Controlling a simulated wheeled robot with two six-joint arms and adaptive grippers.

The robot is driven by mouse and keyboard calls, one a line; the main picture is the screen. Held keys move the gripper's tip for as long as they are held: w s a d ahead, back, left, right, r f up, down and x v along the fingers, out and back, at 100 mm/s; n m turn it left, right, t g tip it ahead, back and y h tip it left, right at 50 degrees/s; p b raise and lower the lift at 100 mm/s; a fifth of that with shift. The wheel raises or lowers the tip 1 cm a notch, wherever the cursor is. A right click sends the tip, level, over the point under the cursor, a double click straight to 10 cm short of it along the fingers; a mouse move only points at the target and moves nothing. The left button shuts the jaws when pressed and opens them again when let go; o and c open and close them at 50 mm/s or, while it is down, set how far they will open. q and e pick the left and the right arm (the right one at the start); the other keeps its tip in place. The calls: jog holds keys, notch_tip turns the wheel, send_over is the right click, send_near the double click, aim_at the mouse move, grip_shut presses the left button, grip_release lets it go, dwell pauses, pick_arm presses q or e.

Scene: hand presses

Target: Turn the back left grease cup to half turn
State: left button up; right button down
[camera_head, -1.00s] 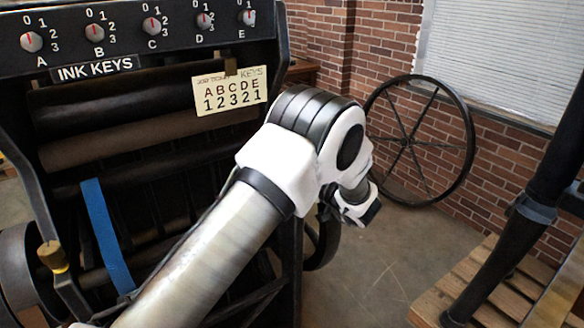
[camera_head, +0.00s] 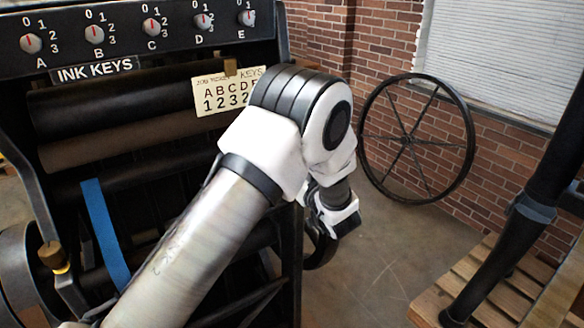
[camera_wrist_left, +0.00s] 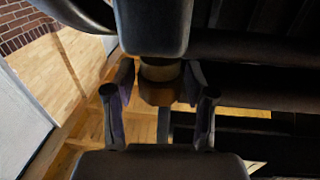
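In the left wrist view, a brass-brown round cup (camera_wrist_left: 160,90), seemingly a grease cup, shows between the two fingers of my left gripper (camera_wrist_left: 159,80). The fingers stand apart on either side of it, with narrow gaps visible; I see no clear grip. In the head view, my left arm crosses the press front and bends down at the right side; its gripper is hidden there. Another brass grease cup (camera_head: 52,255) sits upright on the press's left side. I cannot tell any cup's turn mark. My right gripper is not in view.
The dark press (camera_head: 140,235) carries a row of ink key dials (camera_head: 152,27) and a job ticket card (camera_head: 212,98), partly covered by my arm. A spoked wheel (camera_head: 405,140) stands by the brick wall.

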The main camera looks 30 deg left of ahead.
pick_arm(q)
jog(key=v, duration=0.7)
dwell(0.3)
